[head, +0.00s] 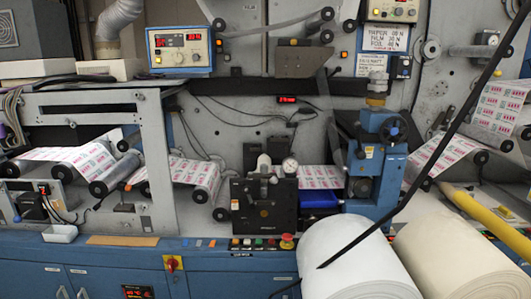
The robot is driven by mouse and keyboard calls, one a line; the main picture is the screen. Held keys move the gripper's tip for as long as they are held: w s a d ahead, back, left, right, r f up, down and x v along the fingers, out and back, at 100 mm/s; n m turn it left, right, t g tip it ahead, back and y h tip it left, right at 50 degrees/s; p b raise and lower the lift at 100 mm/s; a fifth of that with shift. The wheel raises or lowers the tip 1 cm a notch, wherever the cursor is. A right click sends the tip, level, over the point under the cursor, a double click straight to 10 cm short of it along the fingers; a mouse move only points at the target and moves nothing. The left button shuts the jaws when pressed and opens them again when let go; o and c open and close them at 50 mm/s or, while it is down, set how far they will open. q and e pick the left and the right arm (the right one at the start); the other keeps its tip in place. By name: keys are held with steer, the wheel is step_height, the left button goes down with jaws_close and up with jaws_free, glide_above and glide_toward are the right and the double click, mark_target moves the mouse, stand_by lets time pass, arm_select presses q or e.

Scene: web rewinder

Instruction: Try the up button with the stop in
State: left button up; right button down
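The stop is a red mushroom button on a yellow base (287,241), at the right end of a short row of buttons on the blue front ledge. Whether it is pressed in or out cannot be told at this size. The row of small coloured push buttons (253,242) sits just left of it, with a small label strip under it. The lettering is too small to read, so I cannot tell which button is up.
Two large paper rolls, one white (350,255) and one cream (455,258), stand at the front right, close to the stop. A red rotary switch (173,264) is on the blue cabinet. The ledge's front is clear.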

arm_select(q)
jaws_close()
stand_by(1.2)
